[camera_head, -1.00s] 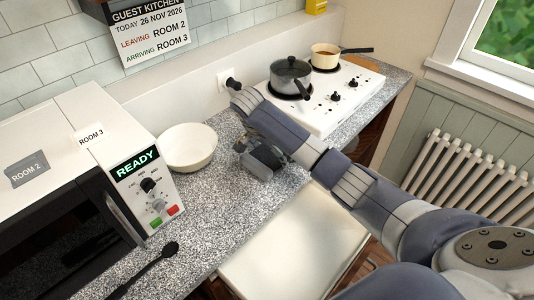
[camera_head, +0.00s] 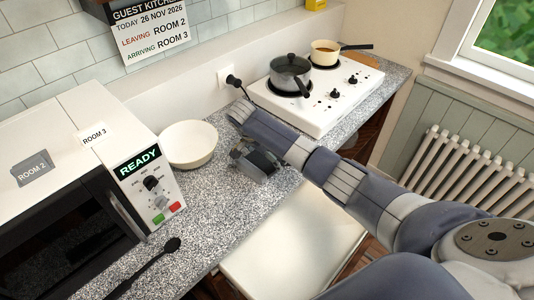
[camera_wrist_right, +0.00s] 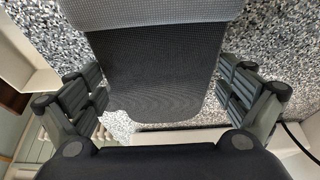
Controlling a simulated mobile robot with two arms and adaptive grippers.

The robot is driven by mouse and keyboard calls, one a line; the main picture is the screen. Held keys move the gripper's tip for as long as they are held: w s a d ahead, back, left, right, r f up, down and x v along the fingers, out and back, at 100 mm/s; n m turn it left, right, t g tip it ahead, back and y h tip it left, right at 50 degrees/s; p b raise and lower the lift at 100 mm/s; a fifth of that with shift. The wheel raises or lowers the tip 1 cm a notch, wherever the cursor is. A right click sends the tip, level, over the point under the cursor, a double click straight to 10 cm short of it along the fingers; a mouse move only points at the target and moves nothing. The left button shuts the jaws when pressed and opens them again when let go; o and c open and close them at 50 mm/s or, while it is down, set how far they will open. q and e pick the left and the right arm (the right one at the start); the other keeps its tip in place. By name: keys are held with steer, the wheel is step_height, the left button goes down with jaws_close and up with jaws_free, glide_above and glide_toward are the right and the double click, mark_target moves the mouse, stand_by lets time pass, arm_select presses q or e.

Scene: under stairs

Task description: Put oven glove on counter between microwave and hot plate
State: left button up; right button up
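The oven glove (camera_wrist_right: 155,70) is dark grey with a lighter grey band along one end. In the right wrist view it lies flat over the speckled counter, between the spread fingers of my right gripper (camera_wrist_right: 162,98). The fingers are apart, one set along each side of the glove; I cannot tell whether they touch it. In the head view my right gripper (camera_head: 254,158) is low over the counter (camera_head: 235,195), and the glove is hard to make out there. The microwave (camera_head: 150,185) is at the left, the white hot plate (camera_head: 320,110) at the upper right. My left gripper is not in view.
A cream bowl (camera_head: 188,145) stands between the microwave and my right gripper. A black utensil (camera_head: 150,262) lies in front of the microwave. A black pot (camera_head: 290,72) and a cream pan (camera_head: 325,52) sit on the hot plate. A plug (camera_head: 233,80) sticks out of the wall.

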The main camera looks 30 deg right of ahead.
stand_by(0.3)
steer(key=shift+r, duration=0.2)
steer(key=b+v, duration=0.1)
steer(key=v, duration=0.8)
steer(key=shift+b, duration=0.35)
steer(key=p+v, duration=0.1)
steer(key=v, duration=0.2)
steer(key=shift+d, duration=0.1)
